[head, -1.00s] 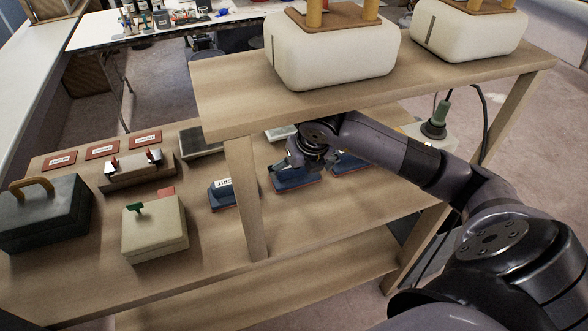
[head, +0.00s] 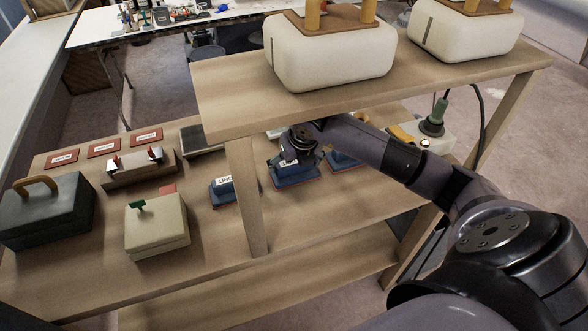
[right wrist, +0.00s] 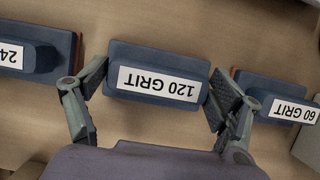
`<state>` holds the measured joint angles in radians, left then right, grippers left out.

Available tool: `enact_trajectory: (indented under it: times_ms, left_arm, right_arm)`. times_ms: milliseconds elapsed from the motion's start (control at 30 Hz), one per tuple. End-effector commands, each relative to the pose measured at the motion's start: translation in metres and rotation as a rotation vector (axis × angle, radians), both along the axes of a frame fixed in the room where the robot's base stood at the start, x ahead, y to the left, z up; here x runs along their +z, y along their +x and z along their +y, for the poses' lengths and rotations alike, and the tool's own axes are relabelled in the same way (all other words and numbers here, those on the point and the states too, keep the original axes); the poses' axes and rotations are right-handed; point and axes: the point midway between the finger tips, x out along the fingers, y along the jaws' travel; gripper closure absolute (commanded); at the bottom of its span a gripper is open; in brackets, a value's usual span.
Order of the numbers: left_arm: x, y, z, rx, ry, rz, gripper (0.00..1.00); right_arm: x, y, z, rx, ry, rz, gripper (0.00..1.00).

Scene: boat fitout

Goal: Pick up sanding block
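Three blue sanding blocks with white labels stand in a row on the bench's lower top. The middle one, the 120 GRIT block (head: 294,181), also shows in the right wrist view (right wrist: 158,61), its label upside down. A block labelled 24-something (right wrist: 28,57) is left of it, its label cut off. The 60 GRIT block (right wrist: 275,98) is to its right. My right gripper (right wrist: 157,88) is open, with one finger pad close beside each end of the 120 GRIT block; contact is unclear. In the head view my right gripper (head: 297,158) is over this block. My left gripper is out of view.
A raised wooden shelf (head: 232,90) with two cream cases (head: 335,55) overhangs the blocks, and its post (head: 246,195) stands at the front. A dark box (head: 45,215) and a cream box (head: 157,228) are at left.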

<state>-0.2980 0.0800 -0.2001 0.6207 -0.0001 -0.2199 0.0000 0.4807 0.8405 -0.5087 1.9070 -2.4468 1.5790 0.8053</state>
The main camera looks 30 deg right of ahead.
Motion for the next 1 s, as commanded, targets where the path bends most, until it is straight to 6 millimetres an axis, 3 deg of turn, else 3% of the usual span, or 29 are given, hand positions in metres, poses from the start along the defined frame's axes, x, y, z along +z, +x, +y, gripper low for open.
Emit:
enact_trajectory:
  times_ms: [467, 767, 1000]
  left_arm:
    - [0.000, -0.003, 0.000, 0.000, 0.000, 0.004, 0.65]
    - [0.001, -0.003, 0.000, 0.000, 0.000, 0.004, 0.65]
    - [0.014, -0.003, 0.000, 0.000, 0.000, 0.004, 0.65]
  right_arm:
    - [0.000, 0.000, 0.000, 0.000, 0.000, 0.000, 0.49]
    - [0.003, 0.000, 0.000, 0.000, 0.000, -0.002, 0.50]
    - [0.026, 0.001, 0.000, -0.001, -0.001, -0.004, 0.50]
